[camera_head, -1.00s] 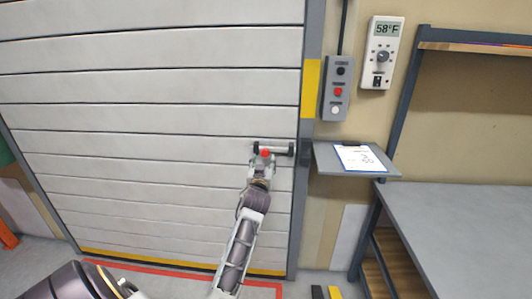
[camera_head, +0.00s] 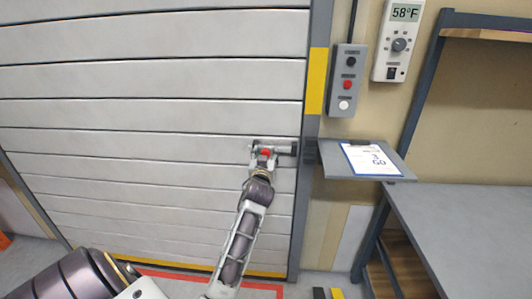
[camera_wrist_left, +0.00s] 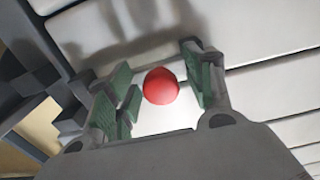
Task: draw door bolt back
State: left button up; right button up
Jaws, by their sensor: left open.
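The door bolt (camera_head: 284,147) is a dark and grey horizontal bar on the white slatted door (camera_head: 150,112), close to its right edge. Its red knob (camera_head: 266,152) faces me, and the knob also shows in the left wrist view (camera_wrist_left: 161,86). My left gripper (camera_head: 263,160) is at the bolt. In the wrist view its green-padded fingers (camera_wrist_left: 160,88) are open on either side of the red knob, with gaps visible. Part of the bolt is hidden behind the gripper. My right gripper is not in view.
A grey door post (camera_head: 309,200) with a yellow band stands right of the bolt. Beside it are a button box (camera_head: 346,80), a thermostat (camera_head: 398,42), a small shelf (camera_head: 335,165) with a clipboard (camera_head: 370,160), and a grey table (camera_head: 460,225).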

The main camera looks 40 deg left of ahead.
pick_arm(q)
jog(key=shift+w, duration=0.1)
grip_shut()
dwell(0.5)
